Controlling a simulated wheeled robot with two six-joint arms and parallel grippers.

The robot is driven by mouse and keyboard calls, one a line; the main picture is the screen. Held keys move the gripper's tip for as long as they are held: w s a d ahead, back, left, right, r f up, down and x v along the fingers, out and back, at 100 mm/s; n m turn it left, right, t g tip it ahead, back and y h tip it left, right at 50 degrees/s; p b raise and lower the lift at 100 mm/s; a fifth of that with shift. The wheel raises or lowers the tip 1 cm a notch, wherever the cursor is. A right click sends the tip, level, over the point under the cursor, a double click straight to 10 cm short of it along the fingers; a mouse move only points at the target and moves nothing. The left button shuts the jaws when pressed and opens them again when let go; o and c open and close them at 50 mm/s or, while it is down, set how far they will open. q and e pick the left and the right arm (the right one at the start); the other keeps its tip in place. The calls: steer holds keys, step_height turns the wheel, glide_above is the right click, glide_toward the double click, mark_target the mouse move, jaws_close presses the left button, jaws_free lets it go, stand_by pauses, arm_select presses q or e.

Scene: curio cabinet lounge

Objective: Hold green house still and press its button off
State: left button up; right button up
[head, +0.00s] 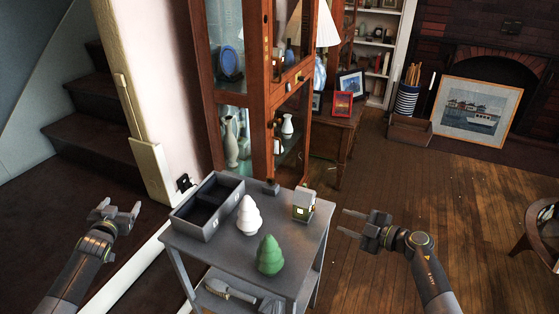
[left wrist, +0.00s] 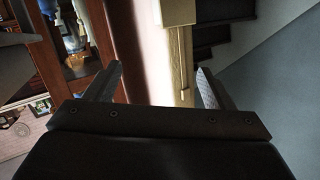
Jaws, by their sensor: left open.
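My left gripper (head: 116,212) is open and empty, off to the left of the table and well away from the house. In the left wrist view the left gripper's two fingers (left wrist: 158,88) are apart with nothing between them. My right gripper (head: 352,224) is open and empty, to the right of the table. It points left toward the house, with a gap between them.
On the grey table (head: 202,252) stand a white tree (head: 249,216), a green tree (head: 270,255) and a dark divided box (head: 207,208). A small dark block (head: 271,187) sits at its back edge. A wooden glass cabinet (head: 258,90) rises behind.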

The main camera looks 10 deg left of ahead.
arm_select(q)
steer(key=w+d+r, duration=0.4)
steer(key=w+d, duration=0.2)
step_height(320, 180, up, 15)
steer(key=m+g+h, duration=0.4)
steer(key=g+h, duration=0.1)
steer(key=g, duration=0.6)
glide_above(304, 191)
steer(key=s+a, duration=0.2)
steer(key=s, duration=0.4)
steer(key=x, duration=1.7)
steer(key=shift+d, duration=0.25)
steer(key=shift+c, duration=0.3)
steer(key=c, duration=1.4)
